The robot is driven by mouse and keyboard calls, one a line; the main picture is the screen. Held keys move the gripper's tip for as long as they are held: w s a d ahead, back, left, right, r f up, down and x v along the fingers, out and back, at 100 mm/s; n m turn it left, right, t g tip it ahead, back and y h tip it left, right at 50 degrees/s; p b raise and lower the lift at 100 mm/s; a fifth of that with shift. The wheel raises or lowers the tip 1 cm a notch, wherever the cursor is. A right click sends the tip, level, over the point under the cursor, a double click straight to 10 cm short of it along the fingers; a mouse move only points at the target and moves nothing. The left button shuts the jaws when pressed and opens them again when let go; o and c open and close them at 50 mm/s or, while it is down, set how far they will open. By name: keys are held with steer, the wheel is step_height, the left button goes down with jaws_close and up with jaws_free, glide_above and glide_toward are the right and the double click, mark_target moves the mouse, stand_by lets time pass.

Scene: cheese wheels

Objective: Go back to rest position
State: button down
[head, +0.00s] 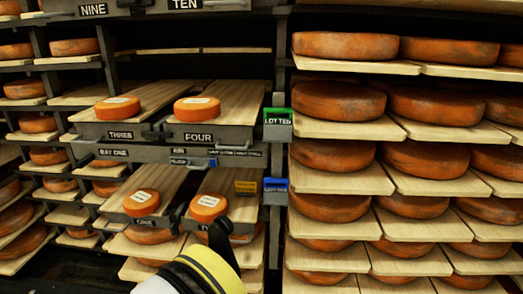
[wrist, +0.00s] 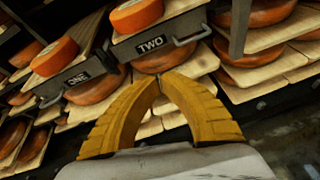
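My gripper (wrist: 160,80) shows in the wrist view with two curved yellow fingers whose tips meet, and nothing is between them. It is in front of the drawers labelled ONE (wrist: 77,80) and TWO (wrist: 150,43). An orange cheese wheel rests on drawer ONE (wrist: 55,57) and another on drawer TWO (wrist: 137,15). In the head view, the white-labelled wheels on ONE (head: 141,203) and TWO (head: 208,208) lie above my yellow and white arm at the bottom.
Drawers THREE (head: 120,134) and FOUR (head: 199,137) each carry a white-labelled wheel. A green-topped box (head: 278,124) and a blue-topped box (head: 275,192) hang on the middle post. Racks of large cheese wheels (head: 340,102) fill the right. Dark floor shows at lower right (wrist: 285,120).

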steer(key=d+r+m+g, duration=0.2)
steer(key=d+r+m, duration=0.6)
steer(key=d, duration=0.4)
steer(key=d+r+m+g, duration=0.3)
steer(key=d+r+m, duration=0.3)
steer(key=d+r, duration=0.6)
steer(key=s+d+r+m+g, duration=0.1)
steer(key=s+d+r+m, duration=0.3)
steer(key=s+d+m, duration=0.7)
steer(key=s+d+m+y, duration=0.1)
steer(key=s+d+m, duration=0.2)
steer(key=s, duration=0.3)
steer(key=s+d+f+m, duration=0.1)
steer(key=s+d+m, duration=0.3)
steer(key=s, duration=0.3)
steer(key=shift+s+d+y, duration=0.15)
steer(key=shift+y, duration=0.25)
steer(key=shift+f, duration=0.1)
